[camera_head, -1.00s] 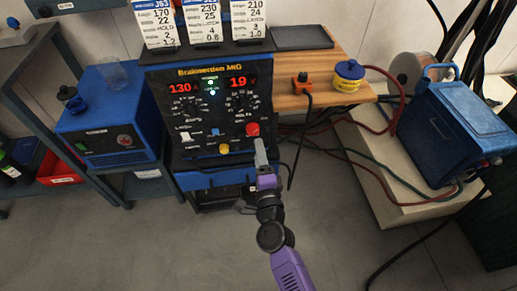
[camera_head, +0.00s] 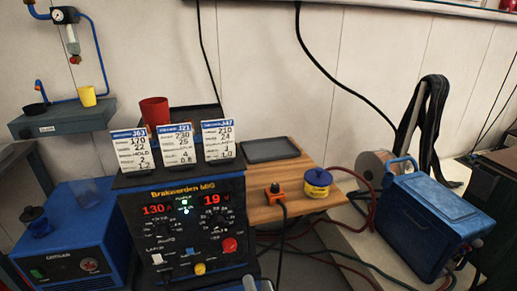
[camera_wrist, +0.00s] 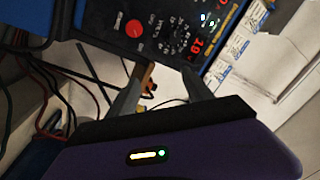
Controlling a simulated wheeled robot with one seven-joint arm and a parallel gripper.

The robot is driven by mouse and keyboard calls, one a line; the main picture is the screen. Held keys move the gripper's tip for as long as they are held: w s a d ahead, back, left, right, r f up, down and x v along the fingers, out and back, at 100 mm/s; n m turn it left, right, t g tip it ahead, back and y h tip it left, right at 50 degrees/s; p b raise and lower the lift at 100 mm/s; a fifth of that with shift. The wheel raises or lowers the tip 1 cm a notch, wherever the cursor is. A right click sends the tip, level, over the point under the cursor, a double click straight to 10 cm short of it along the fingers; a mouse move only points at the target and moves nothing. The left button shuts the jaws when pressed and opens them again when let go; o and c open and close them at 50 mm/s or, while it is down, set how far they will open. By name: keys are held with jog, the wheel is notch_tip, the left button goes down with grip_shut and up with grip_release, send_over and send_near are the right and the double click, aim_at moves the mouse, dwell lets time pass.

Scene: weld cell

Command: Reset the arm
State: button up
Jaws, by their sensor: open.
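My gripper (camera_wrist: 163,82) is open and empty in the wrist view, with its two grey fingers apart below the welder's front panel. In the head view only the tip of my gripper (camera_head: 250,284) shows at the bottom edge, in front of the welder and below its red knob (camera_head: 229,245). The rest of my arm is out of that view. The welder (camera_head: 185,215) is a dark box with displays reading 130 and 19. Its panel also shows tilted in the wrist view (camera_wrist: 160,25).
Three cards (camera_head: 172,146) stand on the welder, with a red cup (camera_head: 155,111) behind. A wooden bench (camera_head: 270,208) at right holds an orange clamp (camera_head: 277,192) and a blue-yellow tin (camera_head: 317,181). A blue unit (camera_head: 75,240) stands left, a blue box (camera_head: 430,225) right. Cables run near the floor.

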jog(key=s+d+r+n+g+h, duration=0.1)
jog(key=s+d+r+n+h, duration=0.1)
jog(key=s+d, duration=0.75)
jog(key=s+d+r+n+g+h, duration=0.15)
jog(key=s+d, duration=0.25)
jog(key=s, duration=1)
jog(key=s+d+r+n+g+h, duration=0.1)
jog(key=s+d+r+n+h, duration=0.15)
jog(key=s+d, duration=0.65)
jog(key=s+a+r+p, duration=0.2)
jog(key=s+r+p, duration=0.1)
jog(key=r+p, duration=0.7)
jog(key=shift+a+r+n+p, duration=0.3)
jog(key=shift+a+r+p, duration=0.1)
jog(key=shift+p, duration=0.65)
